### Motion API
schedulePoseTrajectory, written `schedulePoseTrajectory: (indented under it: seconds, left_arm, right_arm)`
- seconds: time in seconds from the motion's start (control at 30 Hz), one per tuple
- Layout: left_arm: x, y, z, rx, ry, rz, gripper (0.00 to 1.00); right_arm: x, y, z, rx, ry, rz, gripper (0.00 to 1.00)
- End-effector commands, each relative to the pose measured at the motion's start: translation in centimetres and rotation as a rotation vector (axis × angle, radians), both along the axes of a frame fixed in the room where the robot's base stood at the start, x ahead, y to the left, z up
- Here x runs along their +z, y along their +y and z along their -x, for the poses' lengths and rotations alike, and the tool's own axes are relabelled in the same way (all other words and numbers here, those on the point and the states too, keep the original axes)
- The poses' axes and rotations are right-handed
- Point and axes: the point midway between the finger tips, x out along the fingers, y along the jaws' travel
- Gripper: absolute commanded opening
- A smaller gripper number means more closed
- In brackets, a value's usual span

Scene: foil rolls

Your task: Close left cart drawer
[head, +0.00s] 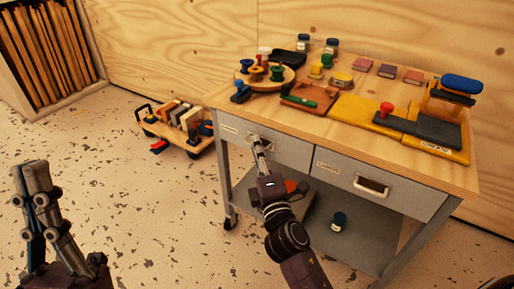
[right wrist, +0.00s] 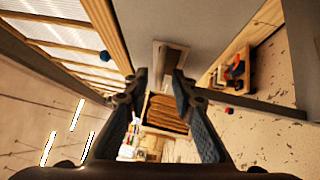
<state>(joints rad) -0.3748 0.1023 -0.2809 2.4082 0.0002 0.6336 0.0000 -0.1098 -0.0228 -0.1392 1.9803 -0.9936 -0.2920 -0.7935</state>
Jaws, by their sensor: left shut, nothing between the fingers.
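The cart (head: 400,165) has a wooden top and two grey drawers side by side. The left drawer (head: 295,153) has a label and a metal handle; its front looks about flush with the cart, though a small gap is hard to rule out. My right gripper (head: 260,146) reaches that handle and partly hides it. In the right wrist view, its fingers (right wrist: 160,78) are apart, with the handle (right wrist: 170,58) just ahead between the tips; contact is unclear. My left gripper (head: 35,168) is shut and empty, raised over the floor at the far left.
The right drawer (head: 340,182) looks closed. Spools, pads and a stamp stand on the cart top. A dark jar (head: 338,221) sits on the lower shelf. A small wheeled trolley (head: 180,128) stands left of the cart. Floor between it and my left gripper is clear.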

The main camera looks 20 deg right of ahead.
Motion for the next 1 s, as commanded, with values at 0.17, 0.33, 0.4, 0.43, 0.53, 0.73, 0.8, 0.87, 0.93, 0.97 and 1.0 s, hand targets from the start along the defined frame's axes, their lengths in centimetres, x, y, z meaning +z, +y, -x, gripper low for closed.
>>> schedulePoseTrajectory:
  seconds: [0.17,0.33,0.4,0.43,0.53,0.73,0.8,0.87,0.93,0.97,1.0]
  left_arm:
    - [0.0,0.0,0.0,0.000,0.000,0.000,0.00]
    - [0.0,0.0,0.0,0.000,0.000,0.000,0.00]
    - [0.0,0.0,0.0,0.000,0.000,0.000,0.00]
    - [0.0,0.0,0.0,0.000,0.000,0.000,0.00]
    - [0.0,0.0,0.0,0.000,0.000,0.000,0.00]
    - [0.0,0.0,0.0,0.001,0.000,0.000,0.00]
    - [0.0,0.0,0.0,0.001,0.000,0.000,0.00]
    - [0.0,0.0,0.0,0.001,0.000,0.000,0.00]
    - [0.0,0.0,0.0,0.001,0.000,0.000,0.00]
    - [0.0,0.0,0.0,0.001,0.000,0.000,0.00]
    - [0.0,0.0,0.0,0.001,0.000,0.000,0.00]
  right_arm:
    - [-0.4,0.2,2.2,-0.001,0.003,-0.002,0.24]
    - [-0.7,0.4,4.6,-0.002,0.003,-0.003,0.24]
    - [-0.7,0.6,5.4,-0.002,0.001,-0.003,0.24]
    - [-0.8,0.6,5.7,-0.002,0.002,-0.004,0.24]
    - [-0.9,0.7,6.4,-0.002,0.001,-0.001,0.24]
    - [-0.9,0.7,7.0,-0.002,0.000,0.001,0.24]
    - [-0.9,0.7,7.0,-0.002,-0.001,0.001,0.24]
    - [-0.8,0.7,7.0,-0.002,-0.001,0.001,0.24]
    - [-0.9,0.7,7.0,-0.002,-0.001,0.001,0.24]
    - [-0.9,0.7,7.0,-0.002,-0.001,0.001,0.24]
    - [-0.9,0.7,6.9,-0.001,-0.001,0.001,0.24]
